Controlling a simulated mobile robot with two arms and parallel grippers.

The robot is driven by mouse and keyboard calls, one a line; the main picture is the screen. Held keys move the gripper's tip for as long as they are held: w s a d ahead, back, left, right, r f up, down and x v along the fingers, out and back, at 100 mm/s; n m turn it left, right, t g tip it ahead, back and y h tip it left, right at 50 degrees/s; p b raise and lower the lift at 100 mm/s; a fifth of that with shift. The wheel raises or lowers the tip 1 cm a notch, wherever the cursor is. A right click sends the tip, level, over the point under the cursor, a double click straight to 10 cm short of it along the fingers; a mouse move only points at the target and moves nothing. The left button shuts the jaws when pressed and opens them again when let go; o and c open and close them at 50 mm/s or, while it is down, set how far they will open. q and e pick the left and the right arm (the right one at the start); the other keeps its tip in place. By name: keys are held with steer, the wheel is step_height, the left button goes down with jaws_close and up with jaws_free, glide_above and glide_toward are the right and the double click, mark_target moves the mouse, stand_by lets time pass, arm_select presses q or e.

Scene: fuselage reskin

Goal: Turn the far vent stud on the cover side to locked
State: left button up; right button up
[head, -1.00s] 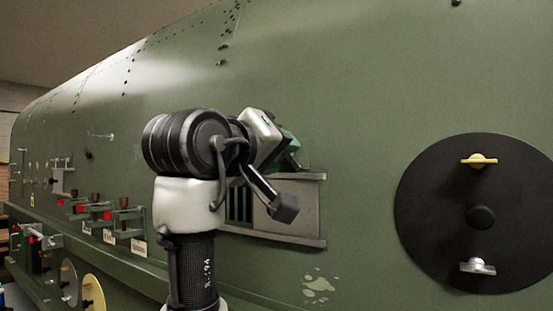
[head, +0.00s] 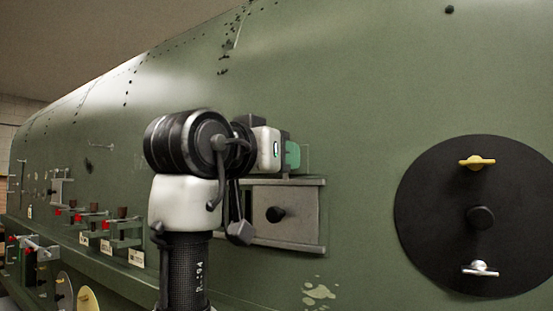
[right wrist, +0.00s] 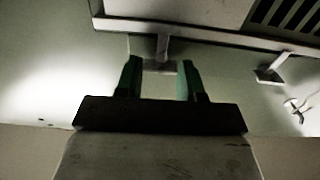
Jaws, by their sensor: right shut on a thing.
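The vent (head: 312,215) is a grey railed frame on the green fuselage side, with a grey cover plate (head: 300,207) and a black knob (head: 277,214). My right gripper (head: 292,156) is at its upper rail; my own arm hides the vent's left part. In the right wrist view, the green fingers (right wrist: 160,72) are on either side of a grey T-shaped vent stud (right wrist: 162,48) at the rail and are shut on it. A second stud (right wrist: 270,73) is farther right, near the dark slats (right wrist: 285,14). The stud's lock state cannot be read. My left gripper is not in view.
A black round panel (head: 430,225) with a yellow handle (head: 477,162) and a silver handle (head: 480,268) is at the right. Several red-marked fittings and white labels line the ledge at the left. The skin above the vent is clear.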

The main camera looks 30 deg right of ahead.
steer(key=shift+f, duration=0.1)
stand_by(0.4)
steer(key=o, duration=0.9)
steer(key=shift+a, duration=0.1)
steer(key=shift+b+v, duration=2.15)
steer(key=shift+v, duration=3.15)
